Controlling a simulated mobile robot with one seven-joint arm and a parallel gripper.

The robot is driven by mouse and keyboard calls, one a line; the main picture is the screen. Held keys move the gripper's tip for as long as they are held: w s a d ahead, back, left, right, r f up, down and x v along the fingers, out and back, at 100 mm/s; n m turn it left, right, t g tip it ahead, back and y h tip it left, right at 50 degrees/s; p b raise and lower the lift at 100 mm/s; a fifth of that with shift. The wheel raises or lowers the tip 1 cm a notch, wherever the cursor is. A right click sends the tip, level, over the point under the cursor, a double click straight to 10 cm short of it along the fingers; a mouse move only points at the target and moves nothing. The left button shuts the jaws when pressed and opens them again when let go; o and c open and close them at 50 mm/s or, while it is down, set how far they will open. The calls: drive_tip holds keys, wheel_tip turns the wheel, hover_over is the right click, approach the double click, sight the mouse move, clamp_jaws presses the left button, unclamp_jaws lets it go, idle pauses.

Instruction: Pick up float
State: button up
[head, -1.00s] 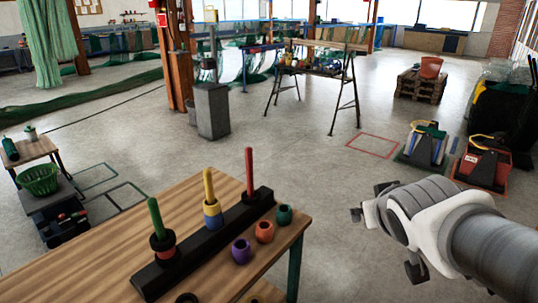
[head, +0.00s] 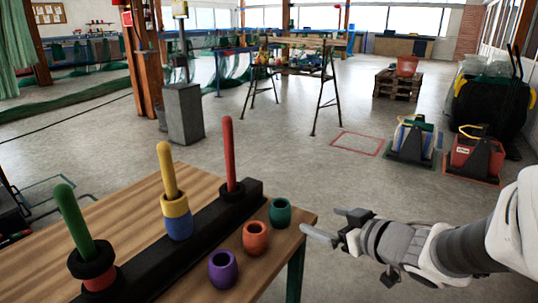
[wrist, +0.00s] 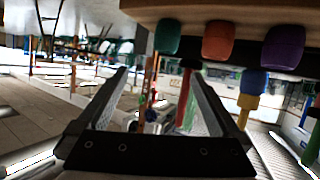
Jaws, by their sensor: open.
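Three loose barrel-shaped floats stand in a row on the wooden table (head: 128,212): purple (head: 223,269), orange (head: 255,238) and teal (head: 280,212). The teal one is closest to the table's right corner. My gripper (head: 322,226) is open and empty, just right of that corner and beside the teal float, apart from it. The wrist view looks inverted, with the table edge at the top. There the teal float (wrist: 168,37), orange float (wrist: 218,38) and purple float (wrist: 284,47) lie beyond the open fingers (wrist: 158,75). Which float is meant cannot be told.

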sight(285, 215)
drive_tip(key=shift+y, duration=0.5)
drive_tip(key=x, duration=0.4)
drive_tip(key=f+p+x, duration=0.1)
drive_tip(key=x, duration=0.4)
drive_tip(key=s+f+p+x, duration=0.1)
drive_tip(key=x, duration=0.4)
drive_tip(key=shift+a, duration=0.15)
drive_tip(key=x, duration=0.1)
drive_tip(key=b+x, duration=0.1)
drive_tip(key=x, duration=0.1)
drive_tip(key=b+x, duration=0.1)
drive_tip(key=shift+w+f, duration=0.2)
drive_tip(key=shift+f, duration=0.2)
drive_tip(key=shift+w, duration=0.2)
drive_tip(key=shift+c, duration=0.3)
drive_tip(key=c, duration=1.2)
